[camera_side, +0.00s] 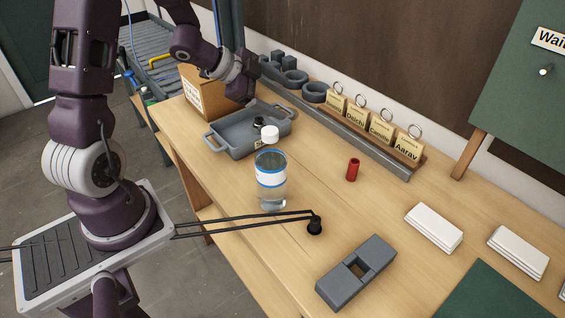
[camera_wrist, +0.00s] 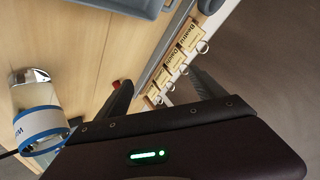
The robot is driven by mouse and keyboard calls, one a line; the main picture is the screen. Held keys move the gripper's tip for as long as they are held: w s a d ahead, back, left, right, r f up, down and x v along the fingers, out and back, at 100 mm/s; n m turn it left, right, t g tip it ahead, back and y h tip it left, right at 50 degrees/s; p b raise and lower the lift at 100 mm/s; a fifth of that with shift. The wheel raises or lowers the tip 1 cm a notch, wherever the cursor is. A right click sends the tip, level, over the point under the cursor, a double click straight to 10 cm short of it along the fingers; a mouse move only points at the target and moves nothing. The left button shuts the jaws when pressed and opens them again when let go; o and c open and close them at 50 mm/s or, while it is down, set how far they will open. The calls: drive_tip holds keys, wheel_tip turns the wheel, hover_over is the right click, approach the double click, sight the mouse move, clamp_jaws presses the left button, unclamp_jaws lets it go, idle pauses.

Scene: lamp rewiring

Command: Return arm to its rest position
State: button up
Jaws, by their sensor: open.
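My gripper (camera_wrist: 162,92) shows in the wrist view with its two dark fingers spread apart and nothing between them. In the side view my gripper (camera_side: 243,88) is at the top middle, above the far end of the workbench (camera_side: 335,218), by the cardboard box and the grey tray. Its fingertips are hard to make out there. My arm is bent, with its wrist reaching over the bench.
A grey tray (camera_side: 228,138) holds small dark parts. A box (camera_side: 203,97) and a rack of name tags (camera_side: 380,130) line the back. A grey block (camera_side: 335,291) lies in front.

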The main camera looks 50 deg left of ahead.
drive_tip(key=s+r+n+y, duration=0.4)
drive_tip(key=r+n+y, duration=0.15)
drive_tip(key=r, duration=0.55)
drive_tip(key=s+d+n+g, duration=0.1)
drive_tip(key=s+d, duration=0.3)
drive_tip(key=s, duration=0.3)
drive_tip(key=s+d+r+n+g+h, duration=0.1)
drive_tip(key=s+d+n, duration=0.1)
drive_tip(key=s+d, duration=0.3)
drive_tip(key=s+d+n+g+h, duration=0.1)
drive_tip(key=s+d, duration=0.3)
drive_tip(key=s, duration=0.6)
drive_tip(key=shift+s+d+r+n+g, duration=0.15)
drive_tip(key=shift+s+d+n+g, duration=0.1)
drive_tip(key=shift+d+n+g, duration=0.25)
drive_tip(key=shift+a+h, duration=0.1)
drive_tip(key=shift+h, duration=0.15)
